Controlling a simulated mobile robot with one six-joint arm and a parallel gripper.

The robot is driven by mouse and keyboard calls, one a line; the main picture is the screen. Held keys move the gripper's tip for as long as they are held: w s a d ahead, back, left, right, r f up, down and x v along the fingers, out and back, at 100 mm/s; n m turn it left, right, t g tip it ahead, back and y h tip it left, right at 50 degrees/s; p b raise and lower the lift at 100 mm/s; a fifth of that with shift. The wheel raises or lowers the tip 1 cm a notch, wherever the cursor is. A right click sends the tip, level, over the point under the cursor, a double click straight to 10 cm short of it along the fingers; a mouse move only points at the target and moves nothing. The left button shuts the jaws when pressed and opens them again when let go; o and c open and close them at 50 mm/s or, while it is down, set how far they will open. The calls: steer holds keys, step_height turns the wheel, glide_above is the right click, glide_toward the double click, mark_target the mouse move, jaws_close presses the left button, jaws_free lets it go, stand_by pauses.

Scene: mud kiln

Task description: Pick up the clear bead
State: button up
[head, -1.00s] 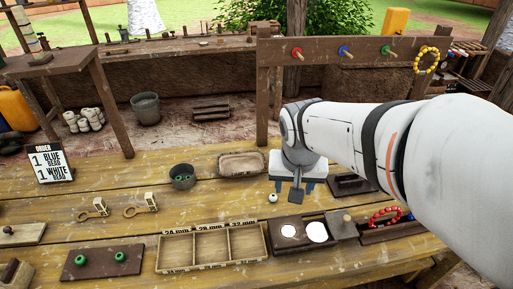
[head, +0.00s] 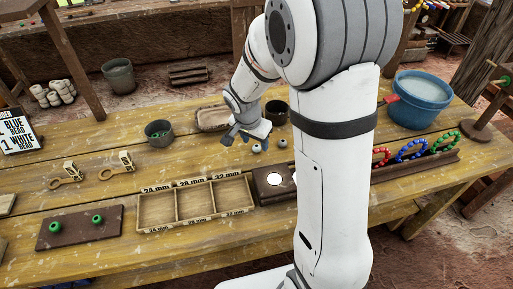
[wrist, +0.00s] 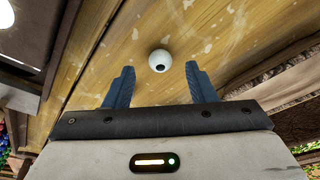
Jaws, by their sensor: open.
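A pale whitish bead (wrist: 159,60) with a dark hole lies on the wooden table in the wrist view, just beyond and centred between my fingertips. My gripper (wrist: 159,72) is open, with its two blue fingers apart and nothing between them. In the head view my gripper (head: 243,139) is low over the table. Two small pale beads, one nearer (head: 256,148) and one to its right (head: 282,143), lie beside it. I cannot tell for sure which of them the wrist view shows, or whether it is clear or white.
A three-part sorting tray (head: 205,224) and a dark block with white discs (head: 262,196) stand in front. A grey bowl with green beads (head: 158,134) and a shallow tray (head: 211,118) are nearby. A dark cup (head: 277,108) and blue bucket (head: 418,100) stand right.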

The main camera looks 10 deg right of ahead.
mark_target(257, 148)
steer(key=x, duration=0.2)
steer(key=shift+f, duration=0.35)
steer(key=shift+c, duration=0.4)
steer(key=c, duration=1)
steer(key=shift+o, duration=0.2)
